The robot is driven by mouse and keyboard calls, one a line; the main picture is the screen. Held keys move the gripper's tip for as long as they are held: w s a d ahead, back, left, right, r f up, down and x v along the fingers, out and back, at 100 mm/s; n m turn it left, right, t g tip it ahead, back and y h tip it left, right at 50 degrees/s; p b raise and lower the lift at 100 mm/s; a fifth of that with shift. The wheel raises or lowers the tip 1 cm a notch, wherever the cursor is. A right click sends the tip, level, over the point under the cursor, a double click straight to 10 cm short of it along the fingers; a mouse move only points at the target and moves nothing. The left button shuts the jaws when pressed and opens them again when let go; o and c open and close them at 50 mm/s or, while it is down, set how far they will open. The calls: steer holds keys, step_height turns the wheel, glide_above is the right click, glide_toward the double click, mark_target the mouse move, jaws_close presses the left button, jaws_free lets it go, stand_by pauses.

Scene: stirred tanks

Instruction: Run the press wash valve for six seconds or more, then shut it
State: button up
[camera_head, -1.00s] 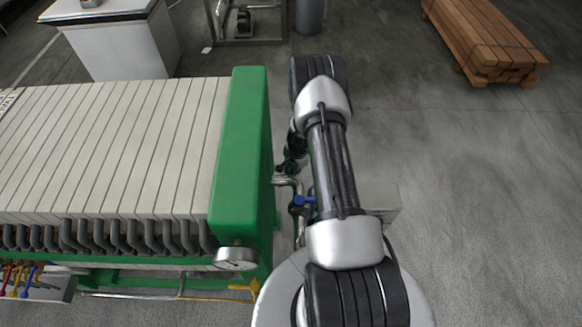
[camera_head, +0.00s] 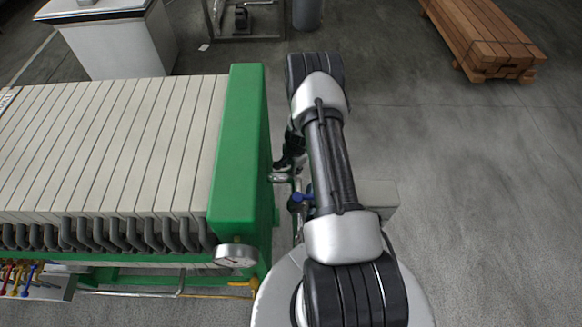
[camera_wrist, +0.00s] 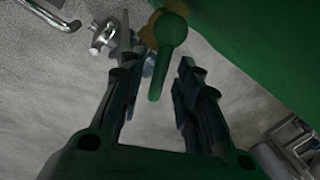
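A green lever handle (camera_wrist: 170,45) shows in the wrist view, between and just ahead of the fingers of my gripper (camera_wrist: 158,72). The fingers stand apart, with a gap on at least the right side of the lever; I cannot tell whether the left finger touches it. In the head view my gripper (camera_head: 289,163) is small and dark beside the end of the green filter press (camera_head: 238,150), partly hidden by my arm. A blue valve handle (camera_head: 301,198) sits on pipework below it. No label shows which handle is the press wash valve.
A pressure gauge (camera_head: 235,255) is on the press's front corner. Red, yellow and blue levers (camera_head: 18,277) stand at the lower left. A metal pipe (camera_wrist: 58,14) shows in the wrist view. Timber (camera_head: 480,40) lies at the upper right; the floor between is clear.

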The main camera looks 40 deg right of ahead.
step_height(320, 180, up, 12)
steer(key=s, duration=0.2)
steer(key=shift+s+a, duration=0.15)
stand_by(0.4)
step_height(320, 180, up, 5)
steer(key=s+d+p, duration=0.1)
steer(key=d+p, duration=0.1)
steer(key=p, duration=0.1)
steer(key=w+f+b, duration=0.1)
steer(key=f+b, duration=0.1)
steer(key=f, duration=0.3)
steer(key=w+f+b, duration=0.1)
steer(key=f+b, duration=0.1)
steer(key=f, duration=0.4)
steer(key=w+f+b, duration=0.1)
steer(key=f+b, duration=0.1)
steer(key=f, duration=0.4)
steer(key=shift+w, duration=0.1)
steer(key=shift+c, duration=0.2)
jaws_close()
